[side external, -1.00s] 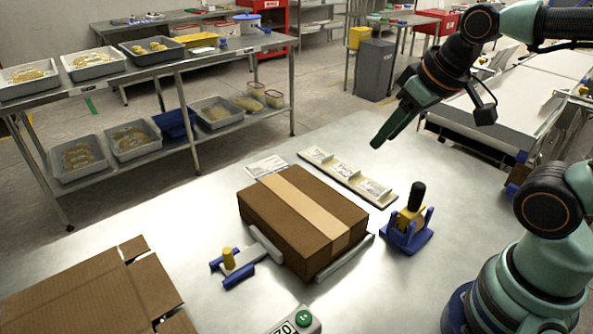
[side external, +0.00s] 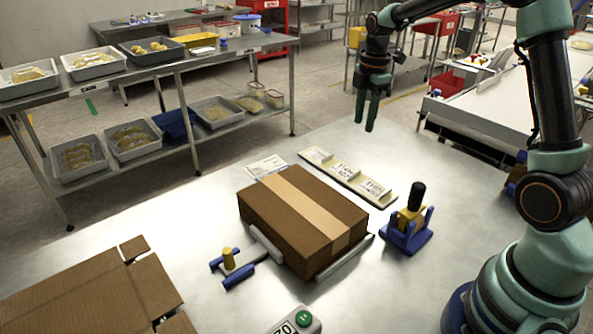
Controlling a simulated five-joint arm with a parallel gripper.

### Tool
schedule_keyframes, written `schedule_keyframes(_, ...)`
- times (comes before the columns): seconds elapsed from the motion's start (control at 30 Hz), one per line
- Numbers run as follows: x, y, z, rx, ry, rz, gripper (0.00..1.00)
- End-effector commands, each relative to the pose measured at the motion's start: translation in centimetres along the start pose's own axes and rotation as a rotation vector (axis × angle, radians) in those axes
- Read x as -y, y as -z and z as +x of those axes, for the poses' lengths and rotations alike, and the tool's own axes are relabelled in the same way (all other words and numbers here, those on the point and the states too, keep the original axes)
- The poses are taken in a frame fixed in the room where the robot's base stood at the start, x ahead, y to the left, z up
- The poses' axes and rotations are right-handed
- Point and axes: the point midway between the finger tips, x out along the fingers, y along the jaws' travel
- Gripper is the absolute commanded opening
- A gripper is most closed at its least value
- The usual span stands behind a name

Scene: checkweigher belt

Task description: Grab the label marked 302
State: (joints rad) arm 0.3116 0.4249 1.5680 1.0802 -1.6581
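A long cream tray (side external: 312,153) lies on the metal table behind the cardboard box. It holds a few white labels (side external: 343,170) with dark print in a row. The print is too small to read, so I cannot tell which label is marked 302. My gripper (side external: 364,127) points down, well above the table and above the tray in the picture. Its two green fingers are apart with a gap between them, and nothing is held.
A taped cardboard box (side external: 285,225) sits between grey guides in front of the tray. A blue stand with a black-handled tool (side external: 408,222) is right of it. A printed sheet (side external: 266,166) lies behind the box. Flattened cardboard (side external: 85,300) lies at front left.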

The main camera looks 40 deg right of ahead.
Motion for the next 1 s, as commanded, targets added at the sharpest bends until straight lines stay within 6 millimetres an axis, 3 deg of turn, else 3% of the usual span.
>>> schedule_keyframes(0.1, -1.0, -1.6, 2.5, -0.005, 0.042, -0.12, 0.39)
schedule_keyframes(0.27, -1.5, -2.5, 4.0, -0.013, 0.066, -0.209, 0.39)
schedule_keyframes(0.7, -1.1, -2.5, 10.1, -0.014, 0.07, -0.226, 0.39)
schedule_keyframes(1.0, -0.8, -2.2, 12.5, -0.014, 0.071, -0.226, 0.39)
